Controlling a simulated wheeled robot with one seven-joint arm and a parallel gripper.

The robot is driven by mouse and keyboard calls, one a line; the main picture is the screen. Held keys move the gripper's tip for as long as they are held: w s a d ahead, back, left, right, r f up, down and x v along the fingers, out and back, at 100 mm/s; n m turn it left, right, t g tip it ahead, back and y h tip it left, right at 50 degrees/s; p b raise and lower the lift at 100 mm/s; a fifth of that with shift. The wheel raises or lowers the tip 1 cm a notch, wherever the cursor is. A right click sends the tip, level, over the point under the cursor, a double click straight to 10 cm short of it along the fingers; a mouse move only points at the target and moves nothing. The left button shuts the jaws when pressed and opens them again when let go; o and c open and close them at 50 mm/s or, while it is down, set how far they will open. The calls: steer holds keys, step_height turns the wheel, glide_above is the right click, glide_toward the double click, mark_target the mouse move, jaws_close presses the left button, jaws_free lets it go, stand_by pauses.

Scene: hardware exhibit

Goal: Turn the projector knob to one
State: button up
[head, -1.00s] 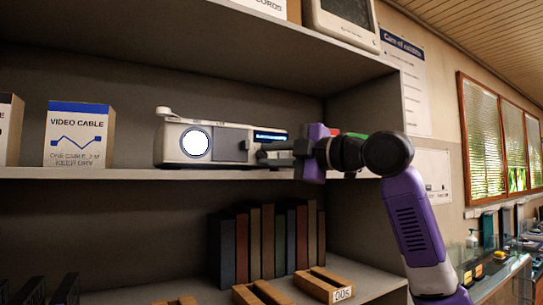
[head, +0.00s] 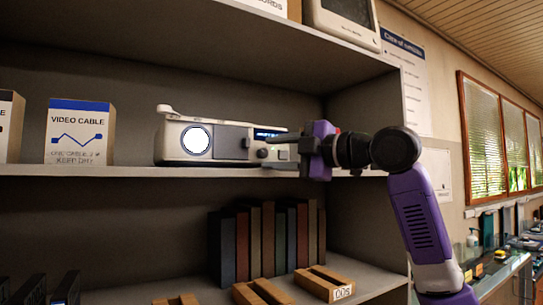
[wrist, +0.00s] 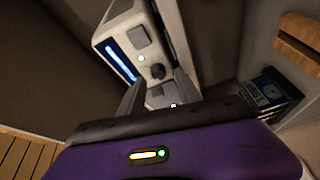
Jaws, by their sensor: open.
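A white and grey projector (head: 224,142) with a bright round lens stands on the middle shelf. Its dark round knob (head: 262,153) sits below a small blue-lit display (head: 266,134), whose text I cannot read. My gripper (head: 276,150) is open and empty at the projector's right end, its fingertips close to the knob. In the wrist view the knob (wrist: 158,71) shows beyond and between the fingers of my gripper (wrist: 158,92), apparently apart from them. The lit display (wrist: 122,61) and a small green light show near it. The knob's pointer setting is too small to tell.
A video cable box (head: 79,136) stands left on the same shelf (head: 120,171). The upper shelf is above the projector. Books (head: 267,242) and wooden holders (head: 325,283) are below. The shelf's side wall (head: 362,120) rises behind my arm.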

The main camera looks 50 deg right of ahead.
steer(key=s+b, duration=0.2)
steer(key=s, duration=0.4)
steer(key=shift+s+d, duration=0.3)
steer(key=shift+s, duration=0.05)
steer(key=shift+f, duration=0.1)
